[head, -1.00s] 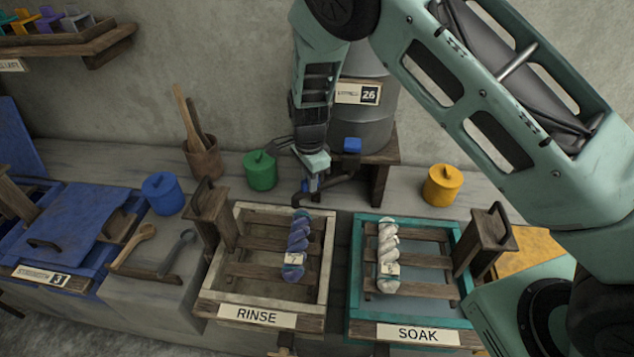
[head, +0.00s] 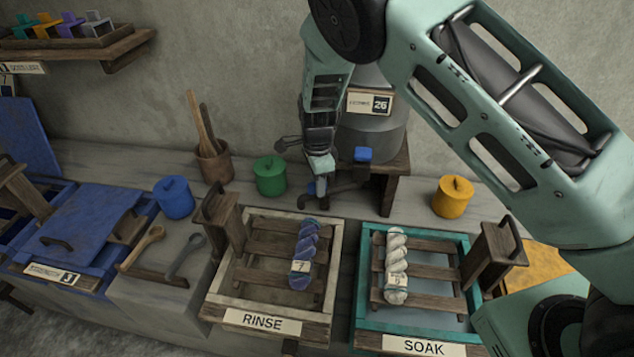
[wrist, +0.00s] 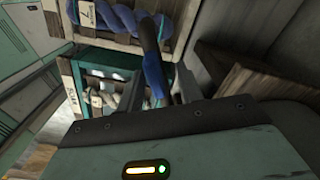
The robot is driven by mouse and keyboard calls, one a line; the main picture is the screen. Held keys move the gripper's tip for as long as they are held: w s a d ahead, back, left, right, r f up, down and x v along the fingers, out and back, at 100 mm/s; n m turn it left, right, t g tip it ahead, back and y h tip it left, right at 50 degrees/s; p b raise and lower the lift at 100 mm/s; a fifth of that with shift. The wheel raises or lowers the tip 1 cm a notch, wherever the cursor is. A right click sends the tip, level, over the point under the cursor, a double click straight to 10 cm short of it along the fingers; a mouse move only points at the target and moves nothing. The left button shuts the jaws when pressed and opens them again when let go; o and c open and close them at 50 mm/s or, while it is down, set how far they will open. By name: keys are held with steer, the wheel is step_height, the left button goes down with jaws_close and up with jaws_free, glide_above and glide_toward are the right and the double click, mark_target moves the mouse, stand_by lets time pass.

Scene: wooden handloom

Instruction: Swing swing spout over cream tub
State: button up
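The swing spout (head: 345,187) is a dark pipe at the front of the grey tank. Its bent free end lies by the back edge of the cream tub (head: 216,287), labelled RINSE. My gripper (head: 321,188) points down at the spout, with a blue part of it at the fingertips. In the wrist view the blue part (wrist: 154,72) stands between the two fingers; whether they press on it is unclear. A blue-purple skein (head: 304,255) tagged 7 lies on the cream tub's slats.
The teal SOAK tub (head: 363,300) with a white skein (head: 396,265) is to the right. The grey tank (head: 375,133) stands on a wooden stand behind. Green (head: 270,178), blue (head: 174,199) and yellow (head: 452,198) lidded pots sit around. A wooden post (head: 222,222) rises at the cream tub's left.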

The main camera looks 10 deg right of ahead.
steer(key=shift+s, duration=0.1)
steer(key=shift+a+r, duration=0.1)
step_height(320, 180, up, 17)
steer(key=b, duration=0.4)
stand_by(0.3)
